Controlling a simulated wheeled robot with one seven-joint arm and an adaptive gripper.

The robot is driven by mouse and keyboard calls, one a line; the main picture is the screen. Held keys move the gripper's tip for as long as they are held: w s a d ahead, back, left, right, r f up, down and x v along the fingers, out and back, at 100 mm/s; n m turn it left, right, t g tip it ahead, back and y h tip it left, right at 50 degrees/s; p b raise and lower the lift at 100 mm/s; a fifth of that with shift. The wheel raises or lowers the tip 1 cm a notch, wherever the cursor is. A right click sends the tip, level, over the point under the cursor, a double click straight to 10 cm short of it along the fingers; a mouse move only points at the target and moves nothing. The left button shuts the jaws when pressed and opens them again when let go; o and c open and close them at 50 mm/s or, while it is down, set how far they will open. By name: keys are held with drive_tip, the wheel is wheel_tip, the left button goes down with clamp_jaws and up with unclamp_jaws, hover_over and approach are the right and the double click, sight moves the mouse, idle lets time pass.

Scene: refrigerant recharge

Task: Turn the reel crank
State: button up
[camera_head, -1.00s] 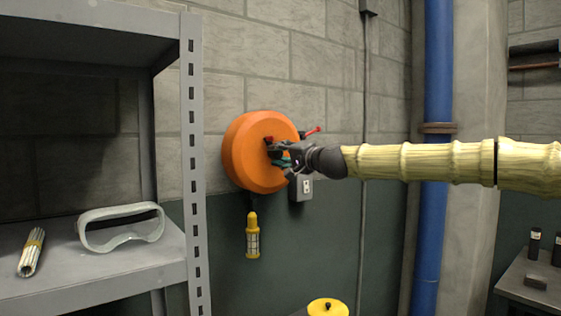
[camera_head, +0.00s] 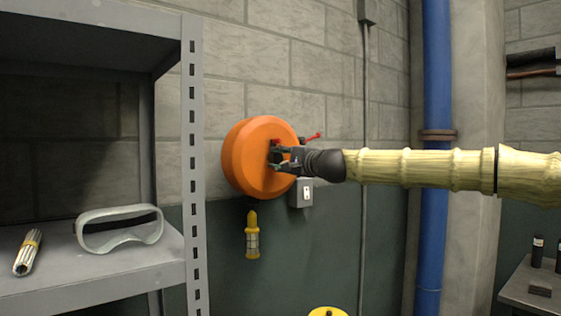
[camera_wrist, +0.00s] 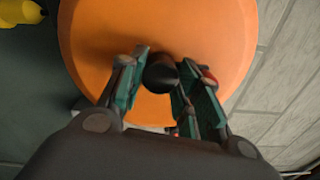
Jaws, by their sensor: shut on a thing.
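The orange reel (camera_head: 250,155) is mounted on the block wall, and it fills much of the wrist view (camera_wrist: 100,35). My gripper (camera_head: 276,158) is at the reel's front face, reaching in from the right. In the wrist view, my gripper's green-padded fingers (camera_wrist: 160,85) stand on either side of a dark round crank knob (camera_wrist: 161,72) and are shut on it. A small red part (camera_wrist: 208,74) shows beside the right finger. The rest of the crank is mostly hidden behind the fingers. A red lever (camera_head: 313,136) sticks out behind the reel on its right.
A yellow caged work lamp (camera_head: 252,236) hangs below the reel. A grey shelf (camera_head: 110,275) with clear goggles (camera_head: 119,229) and a rod bundle (camera_head: 28,252) stands left. A grey wall box (camera_head: 301,193) is under my gripper. A blue pipe (camera_head: 437,80) runs behind my arm.

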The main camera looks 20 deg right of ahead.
drive_tip(key=shift+f, duration=0.1)
drive_tip(key=o, duration=0.8)
drive_tip(key=shift+c, duration=0.2)
drive_tip(key=shift+s, duration=0.15)
drive_tip(key=v, duration=1.1)
drive_tip(key=shift+s+d, duration=0.25)
drive_tip(key=shift+s, duration=0.1)
